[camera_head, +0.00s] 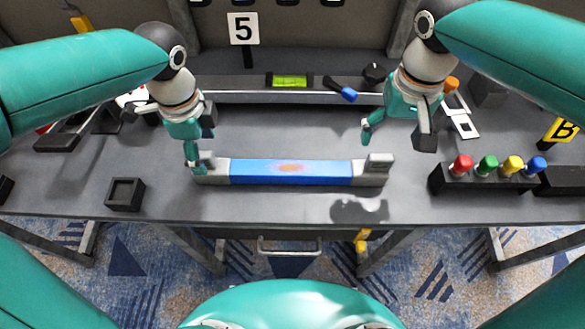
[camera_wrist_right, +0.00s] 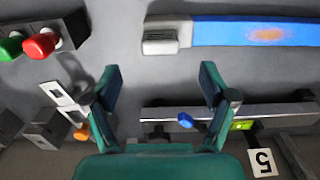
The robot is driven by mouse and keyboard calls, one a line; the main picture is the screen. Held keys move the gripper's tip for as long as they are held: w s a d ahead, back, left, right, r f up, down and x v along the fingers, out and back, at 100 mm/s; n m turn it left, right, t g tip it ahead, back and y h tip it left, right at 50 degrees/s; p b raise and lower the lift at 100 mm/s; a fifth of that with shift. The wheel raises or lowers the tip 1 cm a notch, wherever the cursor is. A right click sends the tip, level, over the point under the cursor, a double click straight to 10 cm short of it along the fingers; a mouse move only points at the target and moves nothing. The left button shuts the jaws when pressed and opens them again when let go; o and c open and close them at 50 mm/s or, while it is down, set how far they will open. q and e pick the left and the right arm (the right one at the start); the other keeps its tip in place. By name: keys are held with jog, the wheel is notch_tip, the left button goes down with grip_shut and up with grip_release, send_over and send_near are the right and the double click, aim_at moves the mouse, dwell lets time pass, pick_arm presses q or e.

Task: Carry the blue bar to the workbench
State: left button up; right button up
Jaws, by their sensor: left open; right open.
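The blue bar (camera_head: 291,172) lies level across the grey workbench (camera_head: 270,208) near its front edge, with an orange patch at its middle and a grey block on each end. My left gripper (camera_head: 199,150) is open at the bar's left end block; I cannot tell whether it touches it. My right gripper (camera_head: 395,138) is open and empty, above and behind the bar's right end block. In the right wrist view, the bar (camera_wrist_right: 252,32) and its end block (camera_wrist_right: 160,35) lie beyond the open fingers (camera_wrist_right: 160,75), apart from them.
A rack with red, green, yellow and blue knobs (camera_head: 483,178) stands at the right, by sign B (camera_head: 563,130). A small black square tray (camera_head: 125,194) is at the left. A rail with a green level (camera_head: 290,80) runs behind, below sign 5 (camera_head: 243,28). A drawer handle (camera_head: 289,248) juts out in front.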

aim_at(212, 169)
pick_arm(q)
notch_tip(212, 169, down, 8)
jog(key=shift+f, duration=0.1)
pick_arm(e)
notch_tip(212, 169, down, 8)
jog(key=shift+f, duration=0.1)
pick_arm(q)
jog(key=shift+c, duration=0.3)
pick_arm(e)
jog(key=shift+c, duration=0.3)
pick_arm(q)
jog(key=c, duration=1.3)
pick_arm(e)
jog(key=c, duration=1.3)
pick_arm(q)
grip_shut()
pick_arm(e)
grip_shut()
